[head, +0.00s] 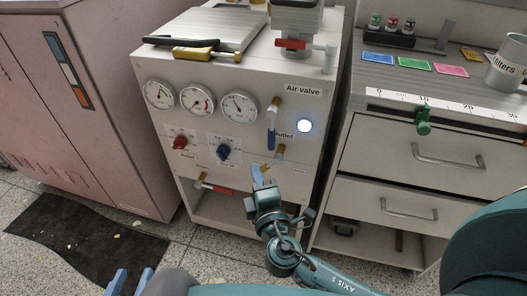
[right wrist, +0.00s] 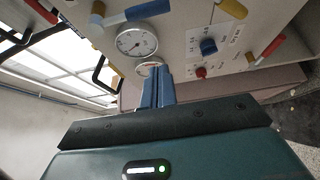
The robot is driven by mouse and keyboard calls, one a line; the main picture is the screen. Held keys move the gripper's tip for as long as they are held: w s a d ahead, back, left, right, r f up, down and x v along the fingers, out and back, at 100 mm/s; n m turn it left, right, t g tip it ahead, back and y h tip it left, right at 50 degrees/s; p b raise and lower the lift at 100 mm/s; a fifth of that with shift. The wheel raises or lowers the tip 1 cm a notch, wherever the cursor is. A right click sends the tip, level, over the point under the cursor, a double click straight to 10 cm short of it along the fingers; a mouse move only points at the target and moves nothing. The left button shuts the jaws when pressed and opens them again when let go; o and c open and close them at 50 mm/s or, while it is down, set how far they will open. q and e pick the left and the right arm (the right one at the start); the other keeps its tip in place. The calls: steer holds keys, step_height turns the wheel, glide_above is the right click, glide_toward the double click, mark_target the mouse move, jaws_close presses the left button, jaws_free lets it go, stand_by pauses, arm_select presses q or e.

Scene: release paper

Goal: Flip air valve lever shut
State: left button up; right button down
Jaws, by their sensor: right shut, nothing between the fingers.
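The air valve is a brass fitting with a blue lever (head: 271,136) that hangs straight down, below the "Air valve" label (head: 302,90) on the white panel. My right gripper (head: 257,170) is shut and empty in front of the panel, below the lever and beside the brass outlet (head: 280,153). Its fingers (right wrist: 157,70) are together and apart from the lever. My left gripper (head: 131,280) is low at the bottom left, fingers apart and empty.
A round lamp (head: 305,126) glows right of the lever. Pressure gauges (head: 240,107), a blue knob (head: 223,151) and a red knob (head: 180,142) are to the left. A red-handled valve (head: 218,189) sits low. A drawer cabinet (head: 420,150) stands to the right.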

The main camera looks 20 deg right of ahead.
mark_target(272, 131)
arm_select(q)
steer(key=shift+d+f+p, duration=0.2)
steer(key=shift+f+p, duration=0.05)
steer(key=shift+p, duration=0.2)
arm_select(e)
steer(key=w+d, duration=0.4)
steer(key=w, duration=0.4)
steer(key=shift+w+d, duration=0.15)
steer(key=shift+w, duration=0.05)
arm_select(q)
steer(key=shift+w+r, duration=0.1)
steer(key=shift+r, duration=0.05)
